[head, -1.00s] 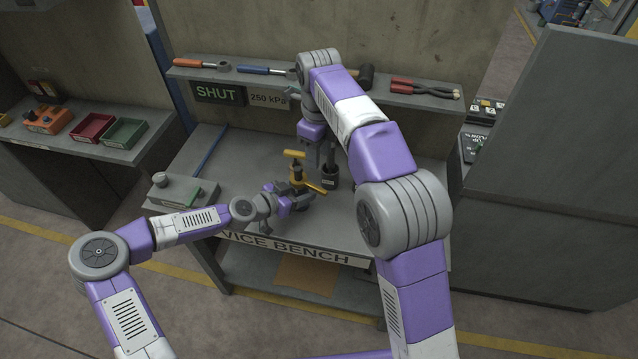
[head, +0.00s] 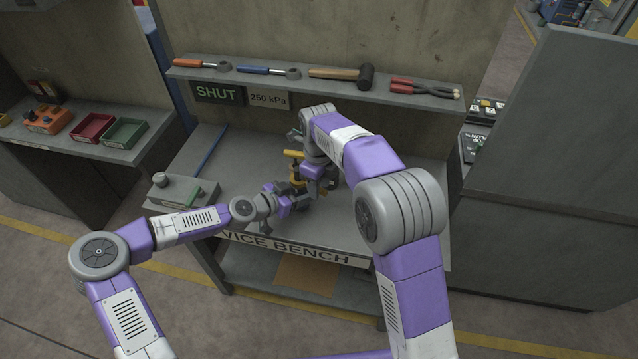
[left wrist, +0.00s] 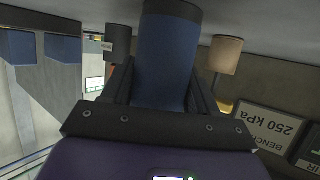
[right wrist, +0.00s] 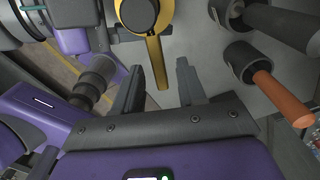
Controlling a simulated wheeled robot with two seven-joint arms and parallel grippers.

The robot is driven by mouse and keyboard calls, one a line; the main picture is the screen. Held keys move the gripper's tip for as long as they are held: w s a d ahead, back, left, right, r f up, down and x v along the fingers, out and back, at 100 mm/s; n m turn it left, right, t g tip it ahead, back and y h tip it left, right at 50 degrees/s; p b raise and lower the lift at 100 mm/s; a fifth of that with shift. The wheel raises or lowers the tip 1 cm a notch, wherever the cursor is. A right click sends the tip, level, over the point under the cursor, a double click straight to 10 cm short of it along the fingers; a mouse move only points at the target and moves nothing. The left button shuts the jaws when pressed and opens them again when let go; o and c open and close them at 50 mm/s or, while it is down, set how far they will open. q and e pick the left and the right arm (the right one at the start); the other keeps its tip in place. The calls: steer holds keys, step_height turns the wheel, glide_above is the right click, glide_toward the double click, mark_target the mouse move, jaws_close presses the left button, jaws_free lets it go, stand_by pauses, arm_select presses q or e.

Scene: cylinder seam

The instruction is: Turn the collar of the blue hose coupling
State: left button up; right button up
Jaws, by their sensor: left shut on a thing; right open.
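My left gripper (head: 285,190) is shut on a blue cylinder (left wrist: 167,60) with a dark end, which looks like the body of the hose coupling. It stands between the fingers in the left wrist view. In the right wrist view a yellow ring with a straight lever (right wrist: 158,62), apparently the collar, sits around a dark core. My right gripper (right wrist: 158,85) is open, with the lever's end between its fingers and no clear contact.
Close by on the right are dark holders, one with an orange-handled tool (right wrist: 282,98). Tools lie on the back shelf, including a mallet (head: 345,74). A sign reads SHUT (head: 216,94). A blue rod (head: 210,152) lies on the bench's left side.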

steer(key=shift+c, duration=0.3)
jaws_close()
steer(key=shift+a, duration=0.1)
steer(key=shift+s+a+m, duration=0.35)
steer(key=shift+a+m, duration=0.1)
steer(key=shift+m, duration=0.55)
steer(key=shift+s+a+m, duration=0.3)
steer(key=shift+a+m, duration=0.1)
steer(key=shift+m, duration=0.6)
steer(key=shift+s+a+m, duration=0.35)
steer(key=shift+a+m, duration=0.1)
steer(key=shift+m, duration=0.55)
steer(key=shift+o, duration=0.3)
jaws_free()
